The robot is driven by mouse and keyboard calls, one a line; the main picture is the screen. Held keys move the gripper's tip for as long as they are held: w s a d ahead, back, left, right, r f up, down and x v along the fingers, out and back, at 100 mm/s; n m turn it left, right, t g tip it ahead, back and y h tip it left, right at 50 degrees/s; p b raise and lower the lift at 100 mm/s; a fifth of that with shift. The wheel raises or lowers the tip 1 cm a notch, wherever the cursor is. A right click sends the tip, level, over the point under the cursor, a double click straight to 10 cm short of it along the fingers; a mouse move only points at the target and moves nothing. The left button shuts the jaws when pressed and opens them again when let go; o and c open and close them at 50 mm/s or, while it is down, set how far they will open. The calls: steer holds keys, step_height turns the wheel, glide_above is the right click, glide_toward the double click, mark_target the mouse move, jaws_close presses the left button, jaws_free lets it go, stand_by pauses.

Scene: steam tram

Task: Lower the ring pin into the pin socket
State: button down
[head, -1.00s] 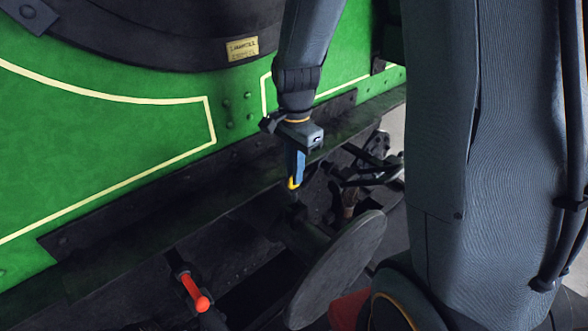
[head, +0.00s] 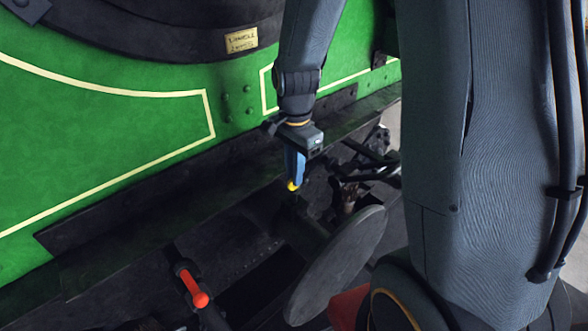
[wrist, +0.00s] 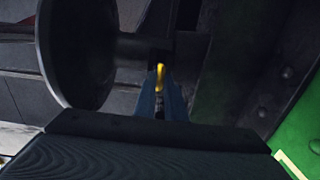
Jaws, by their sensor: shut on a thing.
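My gripper (head: 293,184) points down in front of the green tram side, its blue fingers shut on the yellow ring pin (head: 292,187). In the wrist view the yellow ring (wrist: 160,74) shows between the tips of my fingers (wrist: 160,95). Only the ring part of the pin is clearly visible. Dark metal lies just below and behind it, beside the shaft of the round buffer. I cannot make out the pin socket in the dark, nor whether the pin's lower end is inside it.
A large round buffer disc (head: 337,266) stands close, right of and below my gripper. A red-handled lever (head: 192,286) is at the lower left. The green side panel (head: 90,150) and a dark ledge run behind. Black rods (head: 368,165) lie to the right.

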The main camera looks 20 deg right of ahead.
steer(key=shift+f+b, duration=1)
steer(key=shift+f, duration=1.2)
steer(key=c, duration=1.7)
jaws_free()
steer(key=shift+c, duration=0.2)
steer(key=shift+r, duration=0.1)
step_height(320, 180, up, 8)
steer(key=shift+f+b, duration=0.15)
steer(key=shift+b, duration=0.45)
steer(key=s+f+n+t, duration=0.1)
steer(key=s+f+n, duration=0.1)
steer(key=s+n, duration=0.7)
steer(key=shift+n, duration=2.3)
steer(key=shift+a, duration=0.1)
